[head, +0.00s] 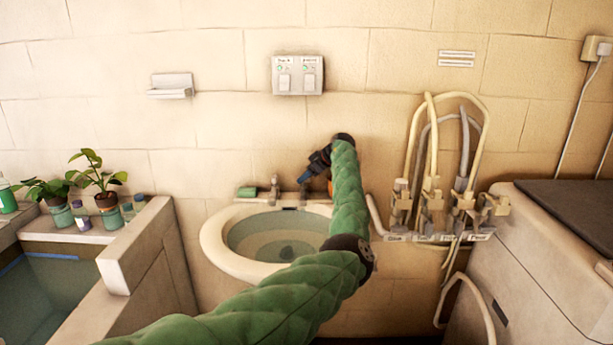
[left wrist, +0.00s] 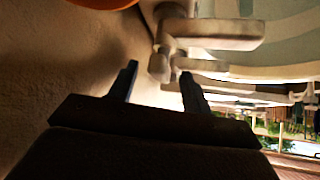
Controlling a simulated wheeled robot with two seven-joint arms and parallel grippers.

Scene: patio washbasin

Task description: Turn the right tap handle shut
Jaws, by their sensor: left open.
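The washbasin (head: 222,248) is round and pale, with water in the bowl. A grey tap (head: 274,188) stands on the left of its back rim. The right tap is mostly hidden by my left gripper and arm in the head view. My left gripper (head: 305,180) is over the right part of the back rim, tilted down to the left. In the left wrist view, the left gripper (left wrist: 160,88) is open, and a pale tap (left wrist: 218,30) shows just beyond it. The tap's rounded end (left wrist: 159,65) appears between the fingertips; I cannot tell if they touch.
A green block (head: 247,192) lies on the rim's left. An orange thing (left wrist: 105,3) is close by, at the wrist view's top edge. Hoses and valves (head: 432,200) stand to the right. Potted plants (head: 100,180) and bottles are at left. The wall is close behind the basin.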

